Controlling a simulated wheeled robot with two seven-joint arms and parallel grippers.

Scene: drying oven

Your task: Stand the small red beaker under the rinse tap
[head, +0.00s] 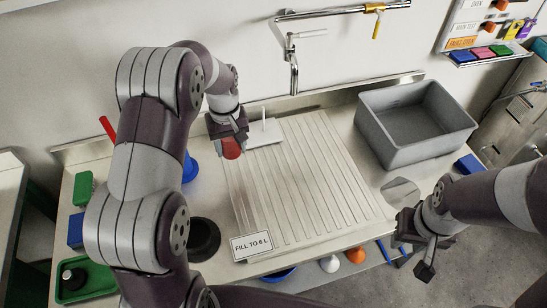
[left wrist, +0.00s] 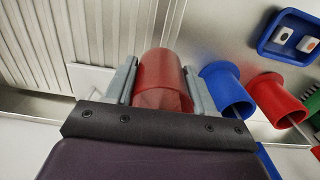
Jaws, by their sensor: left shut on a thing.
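The small red beaker (head: 231,150) is between the fingers of my left gripper (head: 226,145), near the left edge of the ribbed drainboard (head: 310,180). In the left wrist view the beaker (left wrist: 162,72) fills the space between both fingers of the left gripper (left wrist: 158,85), which is shut on it. I cannot tell whether its base touches the surface. The rinse tap (head: 293,72) hangs from the back wall, to the right of and beyond the beaker. My right gripper (head: 415,248) is open and empty at the front right, past the counter edge.
A grey tub (head: 414,125) stands right of the drainboard. A white stand with an upright peg (head: 264,134) is just right of my left gripper. A blue cup (left wrist: 228,92) and a red cup (left wrist: 276,100) sit beside the held beaker. The ribbed middle is clear.

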